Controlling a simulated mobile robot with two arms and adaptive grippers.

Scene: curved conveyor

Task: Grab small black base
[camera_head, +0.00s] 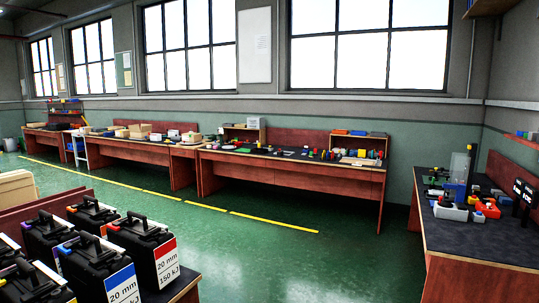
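Neither of my grippers shows in the head view. I cannot single out a small black base. Small parts lie on the right workbench (463,246), among them a light grey piece (450,211), a red-orange piece (488,208) and a tall grey-blue upright (459,170). Dark upright objects (521,197) stand at that bench's right side. More small coloured parts lie on the long back workbench (345,173), too small to tell apart.
Several black cases with handles, one with a red-striped label (166,262), stand on a surface at the lower left. A further workbench (130,151) stands along the wall at the left. The green floor (300,265) between is clear, with a yellow line (270,221).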

